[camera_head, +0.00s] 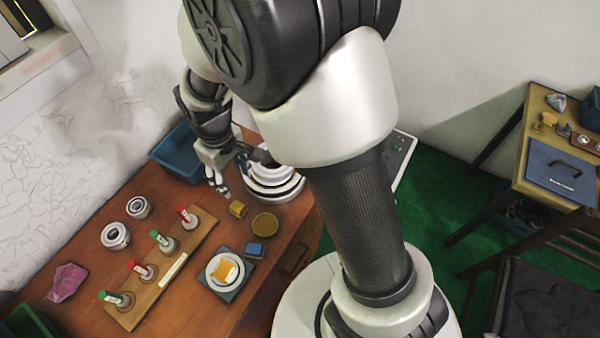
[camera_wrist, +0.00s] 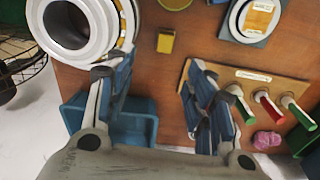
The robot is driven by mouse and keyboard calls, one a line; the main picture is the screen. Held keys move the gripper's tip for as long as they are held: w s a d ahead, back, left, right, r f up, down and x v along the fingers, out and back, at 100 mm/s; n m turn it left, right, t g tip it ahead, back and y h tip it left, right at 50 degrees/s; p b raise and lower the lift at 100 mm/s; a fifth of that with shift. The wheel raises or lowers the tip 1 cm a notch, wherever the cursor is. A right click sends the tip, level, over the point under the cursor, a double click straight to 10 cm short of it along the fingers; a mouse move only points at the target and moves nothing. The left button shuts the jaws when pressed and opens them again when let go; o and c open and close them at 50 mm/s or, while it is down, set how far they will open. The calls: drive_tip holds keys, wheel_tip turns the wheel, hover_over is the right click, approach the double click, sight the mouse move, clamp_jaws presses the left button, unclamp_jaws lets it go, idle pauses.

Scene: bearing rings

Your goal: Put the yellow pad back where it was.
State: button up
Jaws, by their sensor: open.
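A small yellow block (camera_head: 237,209), which I take for the yellow pad, lies on the brown table in the head view, just right of my gripper (camera_head: 219,184). In the wrist view the yellow pad (camera_wrist: 166,42) lies beyond the gap between my fingertips (camera_wrist: 150,78). My gripper is open, its fingers wide apart with nothing between them. It is above the table, apart from the pad. A white dish (camera_head: 225,270) with an orange-yellow square in it sits on a dark square plate.
Stacked white rings (camera_head: 272,183) stand close to my gripper's right. A blue bin (camera_head: 176,152) is behind it. A blue block (camera_head: 254,251) and a round mustard disc (camera_head: 265,224) lie near the pad. A wooden rack (camera_head: 150,300) holds red- and green-topped items. Loose rings (camera_head: 116,236) lie left.

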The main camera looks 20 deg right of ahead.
drive_tip(key=s+d+r+m+t, duration=0.2)
drive_tip(key=s+d+r, duration=0.3)
drive_tip(key=s+r, duration=0.4)
drive_tip(key=s+d+r+m+t, duration=0.2)
drive_tip(key=s+d+r+m, duration=0.2)
drive_tip(key=s+r, duration=0.6)
drive_tip(key=shift+d+r, duration=0.2)
drive_tip(key=shift+d, duration=0.9)
drive_tip(key=shift+c, duration=0.5)
